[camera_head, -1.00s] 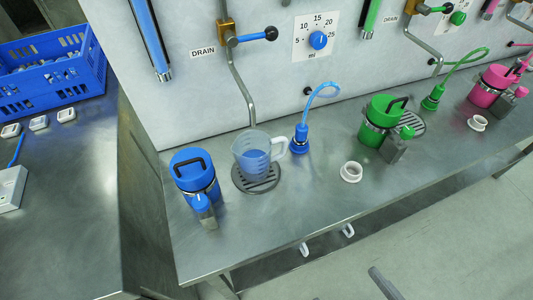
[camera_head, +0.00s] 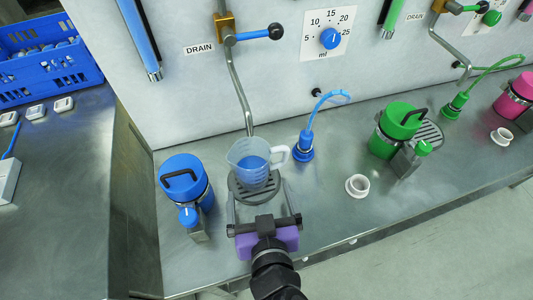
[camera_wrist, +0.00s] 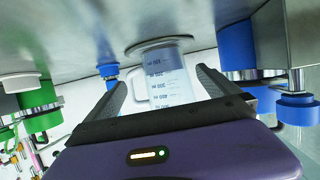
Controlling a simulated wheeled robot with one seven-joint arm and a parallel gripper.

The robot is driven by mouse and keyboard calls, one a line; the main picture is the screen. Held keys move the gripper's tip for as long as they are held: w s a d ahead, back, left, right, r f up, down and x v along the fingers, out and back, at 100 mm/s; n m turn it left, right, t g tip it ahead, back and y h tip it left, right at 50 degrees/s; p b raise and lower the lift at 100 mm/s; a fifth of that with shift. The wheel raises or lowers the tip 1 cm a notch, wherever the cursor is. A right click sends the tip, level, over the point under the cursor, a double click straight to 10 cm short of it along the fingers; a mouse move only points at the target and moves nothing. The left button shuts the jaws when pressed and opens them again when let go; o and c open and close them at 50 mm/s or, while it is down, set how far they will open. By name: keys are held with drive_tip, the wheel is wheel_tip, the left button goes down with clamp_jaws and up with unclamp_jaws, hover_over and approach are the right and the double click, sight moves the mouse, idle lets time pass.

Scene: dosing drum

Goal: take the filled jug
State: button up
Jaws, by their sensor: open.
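The clear jug (camera_head: 252,163) holds blue liquid and stands upright on a dark round drip grate (camera_head: 239,192) below the drain spout. Its white handle points right in the head view. My gripper (camera_head: 260,197) is open in front of the jug, its two fingers pointing toward it. In the wrist view the jug (camera_wrist: 168,80) appears between the fingers of my gripper (camera_wrist: 163,84), with its graduation marks showing. The fingers look apart from the jug; whether the tips reach beside it is hard to tell.
A blue lidded canister (camera_head: 184,180) stands close left of the grate. A blue hose connector (camera_head: 303,148) is just right of the jug. A white ring (camera_head: 358,186) and a green canister (camera_head: 394,130) stand farther right. The panel wall (camera_head: 190,90) rises behind.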

sight(251, 158)
drive_tip(key=shift+w+a+r+m, duration=0.3)
drive_tip(key=shift+w+a+r, duration=0.3)
drive_tip(key=shift+w, duration=0.2)
drive_tip(key=shift+w+h, duration=0.3)
drive_tip(key=shift+w, duration=0.05)
drive_tip(key=p+x, duration=0.1)
drive_tip(key=x, duration=0.6)
drive_tip(key=shift+f+p, duration=0.1)
drive_tip(key=shift+p, duration=0.25)
drive_tip(key=shift+c, duration=0.2)
drive_tip(key=c, duration=1.9)
